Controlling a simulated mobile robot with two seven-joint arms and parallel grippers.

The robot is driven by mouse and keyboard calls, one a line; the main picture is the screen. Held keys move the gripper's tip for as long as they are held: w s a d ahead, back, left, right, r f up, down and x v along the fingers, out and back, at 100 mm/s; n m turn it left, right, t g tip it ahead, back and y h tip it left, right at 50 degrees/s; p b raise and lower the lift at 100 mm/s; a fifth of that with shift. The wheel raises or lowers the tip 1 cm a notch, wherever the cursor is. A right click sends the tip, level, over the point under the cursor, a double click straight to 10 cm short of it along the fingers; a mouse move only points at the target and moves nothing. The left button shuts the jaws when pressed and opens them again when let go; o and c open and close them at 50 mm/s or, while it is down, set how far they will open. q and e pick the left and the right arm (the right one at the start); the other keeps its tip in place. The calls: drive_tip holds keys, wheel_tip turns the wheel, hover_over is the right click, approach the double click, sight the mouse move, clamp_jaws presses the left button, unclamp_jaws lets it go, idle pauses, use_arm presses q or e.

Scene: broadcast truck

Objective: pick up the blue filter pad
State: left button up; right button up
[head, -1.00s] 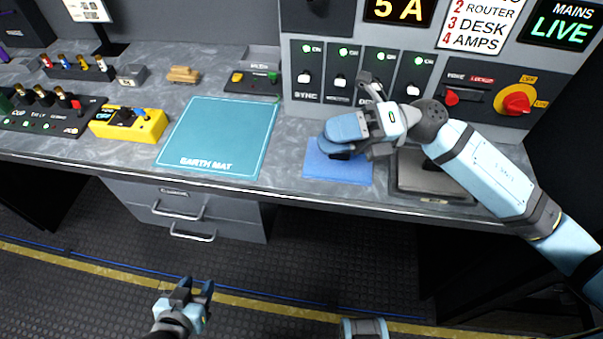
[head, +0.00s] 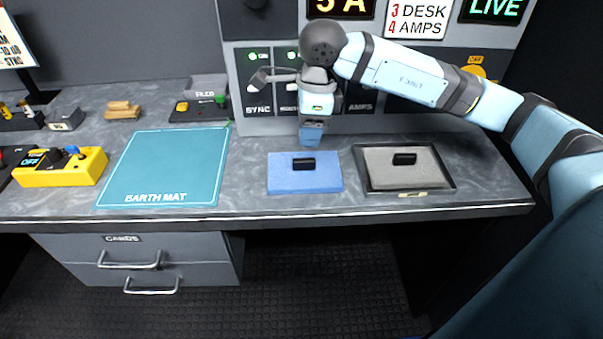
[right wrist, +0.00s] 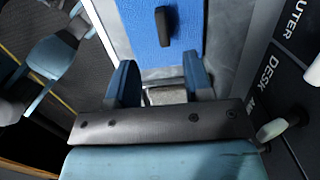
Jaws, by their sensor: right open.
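The blue filter pad (head: 285,182) lies flat on the grey desk, with a short black grip (head: 303,164) on its top. In the right wrist view the blue pad (right wrist: 187,22) and its black grip (right wrist: 163,27) show at the top, beyond the fingers. My right gripper (head: 311,147) points down just behind the pad in the head view. It is open and empty (right wrist: 161,80), with the black grip outside the fingers. My left gripper is not in the head view now.
A grey pad (head: 385,173) with a black grip sits in a dark tray (head: 452,184) right of the blue pad. A teal earth mat (head: 165,165) lies to the left. A switch panel (head: 350,116) stands close behind my right gripper. Bare desk separates the mat and blue pad.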

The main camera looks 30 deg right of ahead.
sight(305, 159)
wheel_tip(305, 159, down, 3)
drive_tip(key=shift+w+a+r, duration=0.1)
drive_tip(key=shift+a, duration=0.05)
drive_tip(key=f, duration=0.3)
drive_tip(key=f+b, duration=0.1)
drive_tip(key=f, duration=0.1)
drive_tip(key=shift+w+f, duration=0.2)
drive_tip(key=shift+w, duration=0.05)
clamp_jaws()
